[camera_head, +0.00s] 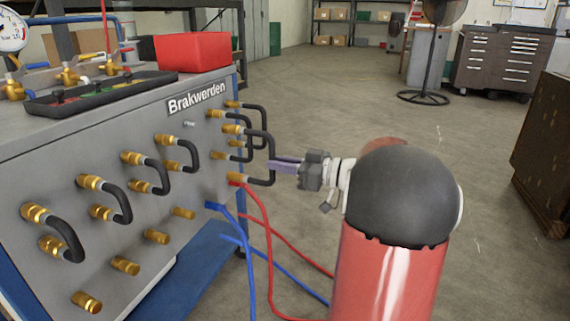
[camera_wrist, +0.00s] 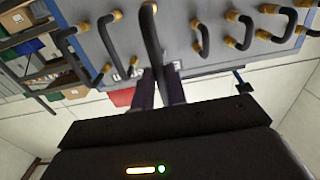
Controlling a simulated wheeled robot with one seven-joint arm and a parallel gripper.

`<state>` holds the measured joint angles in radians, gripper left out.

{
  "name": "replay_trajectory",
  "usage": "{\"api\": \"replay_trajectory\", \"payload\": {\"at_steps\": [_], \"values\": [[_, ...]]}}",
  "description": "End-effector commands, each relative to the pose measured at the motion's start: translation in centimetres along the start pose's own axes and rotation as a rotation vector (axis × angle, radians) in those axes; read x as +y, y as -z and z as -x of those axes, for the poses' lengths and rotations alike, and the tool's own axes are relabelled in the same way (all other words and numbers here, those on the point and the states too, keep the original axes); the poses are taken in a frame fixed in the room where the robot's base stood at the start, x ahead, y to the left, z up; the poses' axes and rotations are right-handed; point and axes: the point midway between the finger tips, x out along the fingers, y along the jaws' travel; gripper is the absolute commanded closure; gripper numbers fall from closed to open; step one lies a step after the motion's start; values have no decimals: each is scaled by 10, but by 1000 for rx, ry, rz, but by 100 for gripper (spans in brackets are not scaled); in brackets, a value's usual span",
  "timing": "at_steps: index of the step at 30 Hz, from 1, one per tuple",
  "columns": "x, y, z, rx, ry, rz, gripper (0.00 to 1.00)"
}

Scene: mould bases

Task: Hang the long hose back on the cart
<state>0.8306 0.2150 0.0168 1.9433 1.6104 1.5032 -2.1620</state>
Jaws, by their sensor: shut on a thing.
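The grey cart (camera_head: 215,150) labelled Brakwerden stands at left, its side panel lined with brass fittings and short black U-shaped hoses. The long black hose (camera_head: 267,142) is at the panel's right end, a taller U with brass ends at an upper and a low position. I cannot tell whether its ends are seated on the fittings. My gripper (camera_head: 272,165) comes from the right and is shut on this hose at its outer stretch. In the wrist view, the long hose (camera_wrist: 149,40) runs up from between my fingers (camera_wrist: 159,90), in front of the panel.
A red box (camera_head: 193,52) and a black tray (camera_head: 100,92) sit on the cart top. Red hoses (camera_head: 262,215) and blue hoses (camera_head: 246,262) hang below the panel to the floor. A fan (camera_head: 425,60) and drawer cabinet (camera_head: 503,60) stand far back. The middle floor is clear.

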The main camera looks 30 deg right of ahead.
Motion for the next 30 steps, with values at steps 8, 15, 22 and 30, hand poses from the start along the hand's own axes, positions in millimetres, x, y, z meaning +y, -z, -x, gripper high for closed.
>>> {"api": "replay_trajectory", "payload": {"at_steps": [8, 15, 22, 30], "values": [[0, 4, -29, 2, 2, -2, 100], [0, -5, -53, 2, 2, 1, 100], [0, -3, -69, 2, 1, 1, 100], [1, 0, -75, 2, 0, -2, 100]]}}
